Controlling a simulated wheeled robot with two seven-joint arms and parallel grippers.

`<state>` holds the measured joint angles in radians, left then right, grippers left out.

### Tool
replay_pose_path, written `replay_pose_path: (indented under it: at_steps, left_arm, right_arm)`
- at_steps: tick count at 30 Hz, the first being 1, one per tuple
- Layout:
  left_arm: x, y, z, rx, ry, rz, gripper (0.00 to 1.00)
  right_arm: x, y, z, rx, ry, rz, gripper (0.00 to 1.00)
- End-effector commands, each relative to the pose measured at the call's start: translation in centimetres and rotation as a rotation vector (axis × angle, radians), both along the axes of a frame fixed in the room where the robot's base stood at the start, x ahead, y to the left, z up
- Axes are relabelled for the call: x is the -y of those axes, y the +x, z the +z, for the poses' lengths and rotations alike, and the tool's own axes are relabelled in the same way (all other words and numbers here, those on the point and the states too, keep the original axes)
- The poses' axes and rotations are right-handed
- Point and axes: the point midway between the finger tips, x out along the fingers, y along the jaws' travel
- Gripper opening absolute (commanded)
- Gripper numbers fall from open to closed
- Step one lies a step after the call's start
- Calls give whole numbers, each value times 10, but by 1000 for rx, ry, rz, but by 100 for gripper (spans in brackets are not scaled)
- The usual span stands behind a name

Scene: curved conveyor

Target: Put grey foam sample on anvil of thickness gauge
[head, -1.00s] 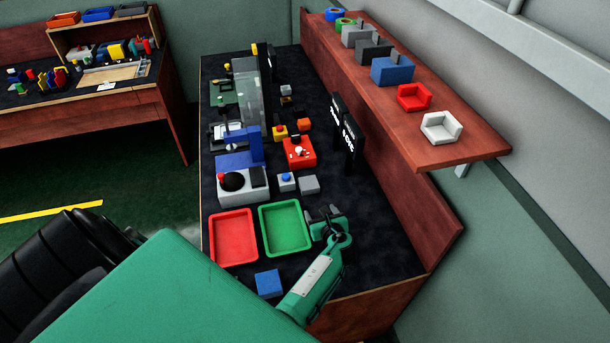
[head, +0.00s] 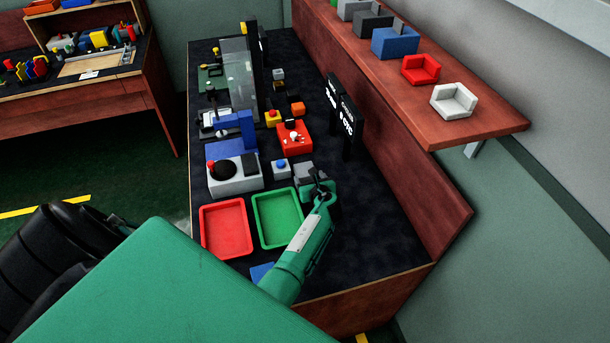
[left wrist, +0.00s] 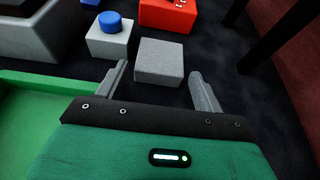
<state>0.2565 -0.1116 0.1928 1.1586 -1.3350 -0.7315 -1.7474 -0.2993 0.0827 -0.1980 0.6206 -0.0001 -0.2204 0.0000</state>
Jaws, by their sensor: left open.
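The grey foam sample (left wrist: 160,62) is a block on the dark bench top, partly hidden behind my gripper in the head view (head: 303,170). My left gripper (head: 318,185) is open and empty. In the left wrist view its two fingers (left wrist: 155,80) point towards the block, one to each side of its near end; I cannot tell whether they touch it. A blue C-shaped frame (head: 236,122) and a grey base with a black disc (head: 247,180) stand left of the block. I cannot tell for sure which part is the gauge's anvil. My right gripper is not in view.
A green tray (head: 259,226) and a red tray (head: 205,236) lie near the gripper. A white block with a blue button (left wrist: 109,39) stands beside the sample, and a red device (head: 294,138) behind it. Black signs (head: 350,125) stand at right. Bench right of the gripper is clear.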

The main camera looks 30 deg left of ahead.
Motion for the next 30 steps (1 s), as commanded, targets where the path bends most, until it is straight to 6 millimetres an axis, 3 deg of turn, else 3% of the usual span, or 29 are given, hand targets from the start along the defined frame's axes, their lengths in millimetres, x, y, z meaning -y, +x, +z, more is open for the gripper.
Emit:
replay_pose_path:
  at_steps: [6,15,25,29,30]
  left_arm:
    - [-8,7,-8,0,0,1,69]
    - [-30,28,-22,0,2,1,69]
    - [-35,31,-21,-1,1,1,69]
    - [-35,31,-21,-1,1,1,44]
    - [-35,31,-21,-1,1,1,42]
  right_arm:
    - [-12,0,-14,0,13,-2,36]
    - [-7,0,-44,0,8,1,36]
    - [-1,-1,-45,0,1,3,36]
    - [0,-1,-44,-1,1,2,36]
    - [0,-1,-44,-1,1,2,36]
